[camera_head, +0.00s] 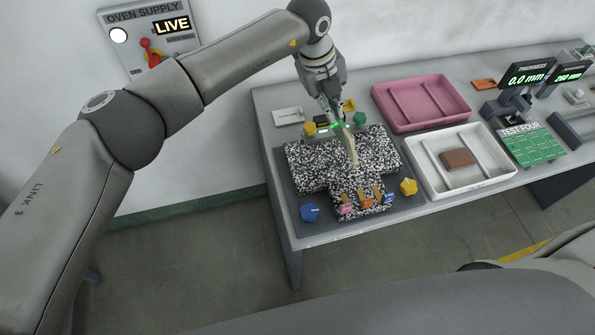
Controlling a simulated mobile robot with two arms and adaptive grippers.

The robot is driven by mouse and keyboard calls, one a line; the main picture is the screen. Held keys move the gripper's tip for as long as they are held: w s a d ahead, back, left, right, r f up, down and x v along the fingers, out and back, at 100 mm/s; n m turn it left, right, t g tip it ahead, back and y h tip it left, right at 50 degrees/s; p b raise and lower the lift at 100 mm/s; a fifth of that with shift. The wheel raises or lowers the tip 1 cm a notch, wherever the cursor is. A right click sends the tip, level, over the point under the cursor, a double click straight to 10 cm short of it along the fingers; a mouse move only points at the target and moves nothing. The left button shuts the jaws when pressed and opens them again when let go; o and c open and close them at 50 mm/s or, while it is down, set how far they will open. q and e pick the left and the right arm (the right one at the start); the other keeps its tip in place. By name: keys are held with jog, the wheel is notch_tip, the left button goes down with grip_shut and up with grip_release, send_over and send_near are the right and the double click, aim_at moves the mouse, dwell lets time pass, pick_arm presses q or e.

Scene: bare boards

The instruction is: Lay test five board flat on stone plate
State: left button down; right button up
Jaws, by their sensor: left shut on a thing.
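The stone plate (305,165) is a black-and-white speckled slab near the table's left end, with a smaller speckled piece in front. My left gripper (335,117) hangs over its back part, shut on a thin piece. That piece (351,149) shows a pale narrow edge with some green near the fingers and stands steeply tilted above the plate. It is likely the test five board, but I cannot read a label. I cannot tell if its lower end touches the stone. A green board (531,146) labelled TEST FOUR lies at the right. My right gripper is out of view.
Coloured knobs, including a blue one (310,212) and a yellow one (408,187), surround the plate. Small coloured clips stand on its front part. A pink tray (463,112) and a white tray (425,173) with a brown block (457,158) are right. A thickness display (527,75) stands farther right.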

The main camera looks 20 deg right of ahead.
pick_arm(q)
jog(key=shift+a+r+p, duration=0.3)
jog(key=shift+a+r, duration=0.05)
jog(key=shift+a, duration=0.05)
jog(key=a+r+p, duration=0.1)
jog(key=a+r, duration=0.2)
jog(key=a, duration=0.2)
jog(key=shift+s+r+p, duration=0.2)
jog(key=shift+s+p, duration=0.15)
